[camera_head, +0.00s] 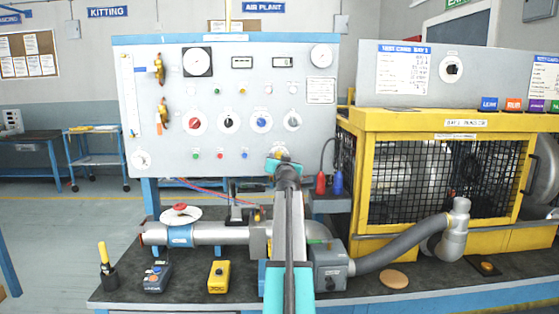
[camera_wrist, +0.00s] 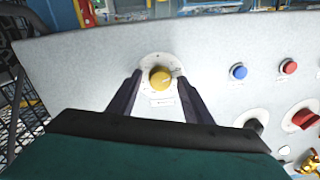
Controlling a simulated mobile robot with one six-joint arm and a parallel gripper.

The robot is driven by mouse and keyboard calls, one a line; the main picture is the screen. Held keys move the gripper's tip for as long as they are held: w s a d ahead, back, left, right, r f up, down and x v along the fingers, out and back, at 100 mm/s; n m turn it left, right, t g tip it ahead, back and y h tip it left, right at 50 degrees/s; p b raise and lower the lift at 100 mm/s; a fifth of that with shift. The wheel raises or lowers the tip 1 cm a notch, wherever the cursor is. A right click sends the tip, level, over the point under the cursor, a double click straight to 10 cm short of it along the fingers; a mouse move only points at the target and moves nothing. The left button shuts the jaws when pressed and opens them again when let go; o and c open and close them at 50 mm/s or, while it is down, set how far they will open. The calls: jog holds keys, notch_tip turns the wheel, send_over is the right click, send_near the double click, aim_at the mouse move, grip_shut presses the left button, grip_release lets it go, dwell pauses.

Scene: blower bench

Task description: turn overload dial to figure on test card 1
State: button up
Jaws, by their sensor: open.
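My gripper (camera_head: 284,165) is raised to the lower right of the white panel (camera_head: 170,95) in the head view. In the wrist view, my open gripper (camera_wrist: 162,78) has one finger on each side of a yellow dial (camera_wrist: 160,77) on a round white scale plate. I cannot tell whether the fingers touch it. A small label under the dial is unreadable. In the head view my gripper mostly hides this dial. Test card 1 (camera_head: 404,68) is on the grey panel at upper right; its heading reads "TEST CARD BAY 1", but its figures are too small to read for certain.
In the wrist view, a blue button (camera_wrist: 238,72), a red button (camera_wrist: 288,67) and a black knob (camera_wrist: 255,125) lie right of the dial. A yellow mesh cage (camera_head: 430,125) stands right of the panel. A grey pipe (camera_head: 215,233) and yellow pendant (camera_head: 219,276) occupy the bench.

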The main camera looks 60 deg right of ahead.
jog(key=c, duration=1.1)
jog(key=shift+o, duration=0.2)
jog(key=shift+m, duration=0.3)
jog(key=m+p, duration=0.1)
jog(key=m, duration=0.2)
jog(key=shift+r+p, duration=0.1)
jog(key=shift+p, duration=0.25)
jog(key=m+p, duration=0.2)
jog(key=m, duration=0.2)
jog(key=m+p, duration=0.4)
jog(key=m, duration=0.1)
jog(key=shift+r+m+h+p, duration=0.1)
jog(key=shift+m+h+p, duration=0.2)
jog(key=shift+m+p, duration=1.15)
jog(key=shift+m, duration=0.45)
jog(key=shift+f, duration=0.2)
